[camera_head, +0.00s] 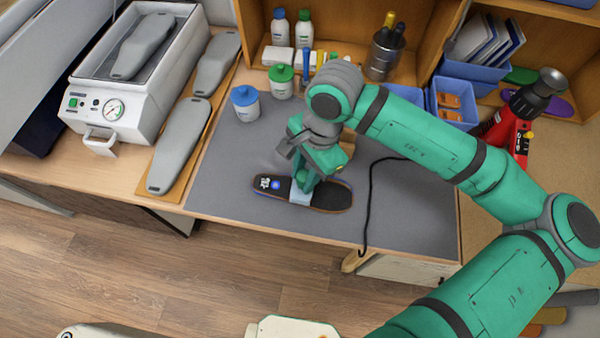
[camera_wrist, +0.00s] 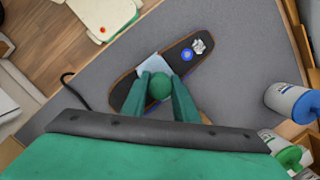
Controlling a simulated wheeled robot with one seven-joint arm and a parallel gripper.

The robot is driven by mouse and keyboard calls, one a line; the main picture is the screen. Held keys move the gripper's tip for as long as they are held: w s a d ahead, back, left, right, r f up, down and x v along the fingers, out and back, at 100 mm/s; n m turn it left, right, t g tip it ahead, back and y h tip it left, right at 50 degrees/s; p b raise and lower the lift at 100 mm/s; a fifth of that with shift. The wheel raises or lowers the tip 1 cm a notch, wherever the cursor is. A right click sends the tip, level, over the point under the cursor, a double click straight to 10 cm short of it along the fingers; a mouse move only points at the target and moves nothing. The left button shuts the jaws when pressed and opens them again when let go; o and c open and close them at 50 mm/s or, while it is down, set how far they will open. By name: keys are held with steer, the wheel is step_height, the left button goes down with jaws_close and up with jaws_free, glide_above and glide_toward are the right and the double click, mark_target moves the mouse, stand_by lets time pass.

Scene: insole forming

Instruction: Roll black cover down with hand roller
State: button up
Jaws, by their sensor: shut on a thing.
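The black-covered insole (camera_head: 334,198) lies flat on the grey mat, with a brown edge around it and a white and blue print near its left end. In the wrist view the insole (camera_wrist: 178,58) runs diagonally, with its print at the upper right. My gripper (camera_head: 305,182) is over the middle of the insole and points down. In the wrist view my gripper (camera_wrist: 160,92) is shut on the green rounded handle of the hand roller (camera_wrist: 153,66). The pale blue part of the roller (camera_head: 298,195) is over the black cover and appears to touch it. My fingers hide part of the roller.
The grey mat (camera_head: 225,190) is clear left of the insole. A black cable (camera_head: 368,205) lies to its right. Blue-lidded (camera_head: 245,103) and green-lidded (camera_head: 281,82) jars stand behind. Grey shoe lasts (camera_head: 180,145) and a white press (camera_head: 130,90) are at left; a red tool (camera_head: 510,125) is at right.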

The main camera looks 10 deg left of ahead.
steer(key=shift+s+d, duration=0.1)
steer(key=shift+d, duration=1.9)
steer(key=shift+d+f, duration=0.15)
steer(key=shift+d, duration=0.85)
steer(key=shift+d+f, duration=0.1)
steer(key=shift+d, duration=0.9)
steer(key=shift+a+r, duration=0.2)
steer(key=shift+a, duration=1.9)
steer(key=shift+a+r, duration=0.15)
steer(key=shift+a, duration=3.9)
steer(key=shift+w+a, duration=0.2)
steer(key=shift+a, duration=1.75)
steer(key=shift+c, duration=0.4)
step_height(320, 180, up, 7)
